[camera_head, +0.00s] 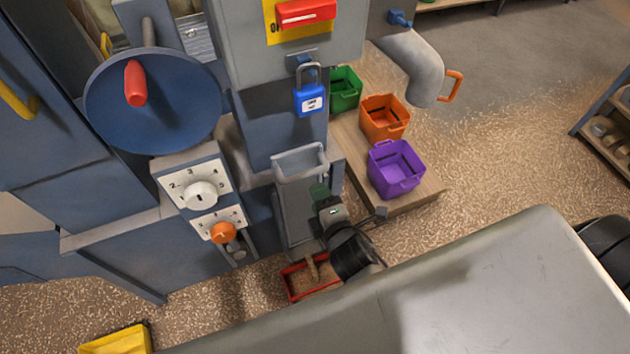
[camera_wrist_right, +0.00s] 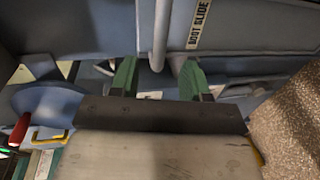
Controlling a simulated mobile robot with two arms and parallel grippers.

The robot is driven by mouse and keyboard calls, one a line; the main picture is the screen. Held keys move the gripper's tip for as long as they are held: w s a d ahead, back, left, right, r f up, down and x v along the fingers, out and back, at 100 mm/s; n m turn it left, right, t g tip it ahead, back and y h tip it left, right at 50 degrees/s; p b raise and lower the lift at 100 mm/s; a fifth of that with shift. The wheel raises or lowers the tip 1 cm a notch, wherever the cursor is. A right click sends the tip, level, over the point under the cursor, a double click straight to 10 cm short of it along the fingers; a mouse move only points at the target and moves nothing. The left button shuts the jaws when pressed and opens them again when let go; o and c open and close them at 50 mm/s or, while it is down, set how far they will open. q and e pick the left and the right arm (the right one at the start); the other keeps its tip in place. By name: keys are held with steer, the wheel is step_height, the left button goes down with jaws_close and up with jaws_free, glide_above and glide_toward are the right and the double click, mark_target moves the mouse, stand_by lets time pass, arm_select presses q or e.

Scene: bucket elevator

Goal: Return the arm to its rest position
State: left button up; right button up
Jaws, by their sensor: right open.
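My right gripper (camera_head: 319,190) is near the middle of the head view, in front of the grey metal chute (camera_head: 293,208) of the blue machine. Its dark wrist is bent up from the lower right. In the right wrist view the two green fingers (camera_wrist_right: 158,78) stand apart with nothing held between them. A grey vertical rod and a panel labelled "BOOT SLIDE" (camera_wrist_right: 200,24) show beyond the fingers. I cannot tell whether the fingers touch the machine. My left gripper is in neither view.
A red tray (camera_head: 291,287) sits on the floor below the gripper. A blue wheel (camera_head: 180,105), dials (camera_head: 201,194) and a padlock (camera_head: 311,99) are on the machine. Green, orange (camera_head: 384,130) and purple (camera_head: 396,180) bins stand on a wooden platform. Gritty floor (camera_head: 500,165) lies open at right.

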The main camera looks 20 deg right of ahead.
steer(key=s+f+m+g+p, duration=0.25)
steer(key=s+f, duration=0.25)
steer(key=f, duration=0.5)
steer(key=s+f+m+g+p, duration=0.1)
steer(key=s+f+m+g, duration=0.35)
steer(key=f, duration=0.55)
steer(key=s+d+f+m+g, duration=0.2)
steer(key=s+f+m, duration=0.1)
steer(key=s, duration=0.5)
steer(key=s+d+f+m+g+p, duration=0.1)
steer(key=s+d+f+m+g, duration=0.2)
steer(key=s+f, duration=0.2)
steer(key=s+d+f+m+g+p, duration=0.1)
steer(key=s+d+f+m+g, duration=0.1)
steer(key=s, duration=1)
step_height(320, 180, down, 2)
steer(key=shift+d+f+m+g+h, duration=0.1)
steer(key=shift+d+m+g+h, duration=0.2)
steer(key=shift+d+m, duration=0.3)
steer(key=shift+s, duration=0.2)
